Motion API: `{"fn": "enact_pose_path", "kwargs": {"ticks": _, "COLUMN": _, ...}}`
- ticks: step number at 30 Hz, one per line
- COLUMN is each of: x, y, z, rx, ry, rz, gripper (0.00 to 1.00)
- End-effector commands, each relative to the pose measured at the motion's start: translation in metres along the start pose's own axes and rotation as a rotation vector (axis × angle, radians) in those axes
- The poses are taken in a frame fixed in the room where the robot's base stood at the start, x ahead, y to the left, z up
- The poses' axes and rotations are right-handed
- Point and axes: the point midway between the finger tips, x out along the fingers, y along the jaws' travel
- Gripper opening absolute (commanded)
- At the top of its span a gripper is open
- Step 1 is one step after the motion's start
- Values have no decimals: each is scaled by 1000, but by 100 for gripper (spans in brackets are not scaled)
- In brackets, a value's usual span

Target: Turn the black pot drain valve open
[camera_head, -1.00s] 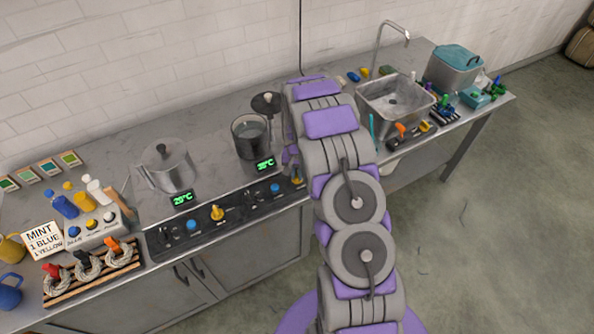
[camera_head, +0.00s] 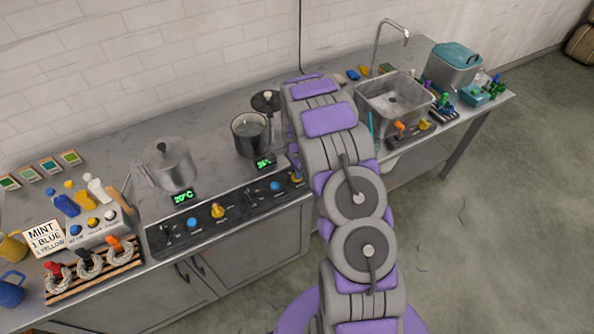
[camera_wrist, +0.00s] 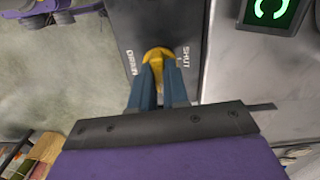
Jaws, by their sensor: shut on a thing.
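The black pot (camera_head: 250,139) stands open on the counter in the head view, with a green-lit display (camera_head: 263,163) in front, partly covered by my arm. Its drain valve is the yellow knob (camera_head: 297,178) at the right end of the black control panel, mostly hidden behind my arm. In the wrist view the yellow knob (camera_wrist: 158,53) sits between my two blue-grey fingers, beside the word SHUT and a second label. My gripper (camera_wrist: 159,82) is shut on this knob. How far the knob is turned is hard to tell.
A silver pot (camera_head: 170,165) stands left, with another yellow knob (camera_head: 217,210) on the panel in front. A black round lid (camera_head: 266,102) lies behind the black pot. The sink (camera_head: 392,105) is right of my arm. Bottles and skeins fill the left end.

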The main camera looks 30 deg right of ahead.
Motion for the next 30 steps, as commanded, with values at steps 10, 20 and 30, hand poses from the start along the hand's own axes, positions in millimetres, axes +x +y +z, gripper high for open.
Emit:
{"fn": "enact_pose_path", "kwargs": {"ticks": 10, "x": -1, "y": -2, "z": 0, "rx": 84, "ry": 2, "rz": -6, "gripper": 0}}
{"fn": "enact_pose_path", "kwargs": {"ticks": 20, "x": -2, "y": -2, "z": -1, "rx": 90, "ry": 2, "rz": -6, "gripper": 0}}
{"fn": "enact_pose_path", "kwargs": {"ticks": 30, "x": -1, "y": -2, "z": 0, "rx": 89, "ry": 1, "rz": -4, "gripper": 39}}
